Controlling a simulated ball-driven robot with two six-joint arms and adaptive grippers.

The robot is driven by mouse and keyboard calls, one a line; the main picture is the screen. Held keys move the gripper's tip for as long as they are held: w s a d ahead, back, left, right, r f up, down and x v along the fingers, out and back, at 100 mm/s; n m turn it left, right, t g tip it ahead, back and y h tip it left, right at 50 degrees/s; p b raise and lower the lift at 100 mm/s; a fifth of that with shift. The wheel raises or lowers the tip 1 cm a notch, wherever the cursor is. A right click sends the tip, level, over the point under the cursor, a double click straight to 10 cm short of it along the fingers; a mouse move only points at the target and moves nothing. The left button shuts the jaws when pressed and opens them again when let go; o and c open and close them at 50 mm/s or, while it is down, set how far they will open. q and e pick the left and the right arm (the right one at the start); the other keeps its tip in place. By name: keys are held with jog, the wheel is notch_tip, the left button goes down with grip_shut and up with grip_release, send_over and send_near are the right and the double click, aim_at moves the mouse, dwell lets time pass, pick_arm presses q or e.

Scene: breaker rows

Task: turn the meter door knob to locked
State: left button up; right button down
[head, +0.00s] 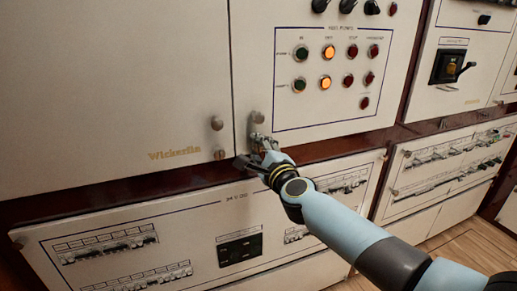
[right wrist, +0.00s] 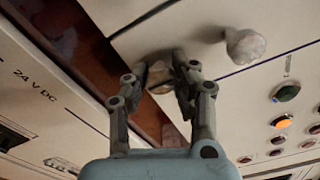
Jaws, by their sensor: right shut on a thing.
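No mark for locked can be read, and the knob's turn angle cannot be told. My left gripper is not in view.
Two more knobs (head: 217,123) (head: 220,154) sit left of the seam. A panel of lamps and buttons (head: 340,80) is above right. A dark red ledge (head: 110,194) runs below, over a breaker panel (head: 195,215) marked 24 V DC.

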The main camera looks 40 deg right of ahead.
dwell(0.4)
jog(key=c, duration=1)
grip_release()
jog(key=shift+s+f, duration=0.1)
jog(key=shift+s, duration=0.1)
jog(key=v, duration=1.1)
jog(key=shift+s, duration=0.3)
